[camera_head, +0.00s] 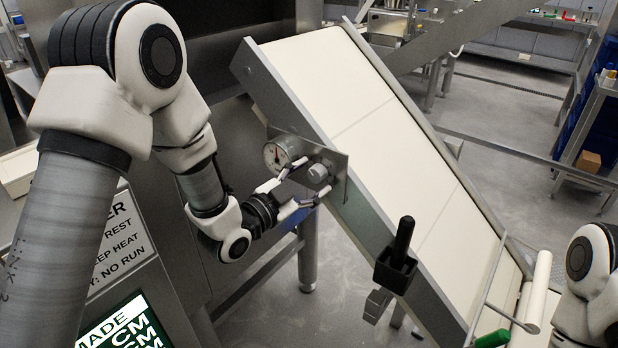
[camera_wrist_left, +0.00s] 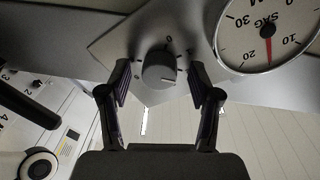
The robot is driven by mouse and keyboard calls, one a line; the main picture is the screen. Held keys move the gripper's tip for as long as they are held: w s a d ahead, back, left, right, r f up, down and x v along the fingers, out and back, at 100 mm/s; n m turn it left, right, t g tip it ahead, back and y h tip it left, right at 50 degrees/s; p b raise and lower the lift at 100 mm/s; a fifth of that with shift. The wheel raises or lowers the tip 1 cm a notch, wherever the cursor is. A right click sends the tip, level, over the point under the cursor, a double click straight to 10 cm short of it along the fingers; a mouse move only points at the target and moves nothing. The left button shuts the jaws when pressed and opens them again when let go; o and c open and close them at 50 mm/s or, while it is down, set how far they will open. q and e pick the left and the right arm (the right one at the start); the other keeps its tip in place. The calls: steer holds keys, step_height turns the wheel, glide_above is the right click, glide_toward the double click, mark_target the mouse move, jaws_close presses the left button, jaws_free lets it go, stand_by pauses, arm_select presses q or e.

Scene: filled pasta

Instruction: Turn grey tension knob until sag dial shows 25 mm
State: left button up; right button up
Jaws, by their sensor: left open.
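The grey tension knob (camera_head: 317,173) sits on a metal plate on the side of the sloping conveyor. It also shows in the left wrist view (camera_wrist_left: 158,69), with a pale pointer mark toward the lower right. The round sag dial (camera_head: 282,153) is beside it. In the left wrist view the dial (camera_wrist_left: 255,28) is partly cut off by the frame, and its red needle lies between 10 and 20, nearer 20. My left gripper (camera_head: 308,184) is open, its fingers on either side of the knob with visible gaps. My right gripper is out of view.
The white conveyor belt (camera_head: 340,95) slopes down behind the plate. A black handle (camera_head: 403,240) stands out from its side frame, lower right. A sign panel (camera_head: 120,245) is at lower left. My right arm shows at the right edge.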

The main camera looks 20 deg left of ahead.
arm_select(q)
steer(key=c, duration=1.1)
steer(key=shift+c, duration=0.2)
steer(key=shift+n, duration=0.3)
steer(key=n+b, duration=0.1)
steer(key=n, duration=0.7)
steer(key=shift+d+t+b, duration=0.15)
steer(key=shift+t+b, duration=0.15)
steer(key=shift+n, duration=0.3)
steer(key=o, duration=1.1)
steer(key=shift+o, duration=0.2)
steer(key=shift+s, duration=0.1)
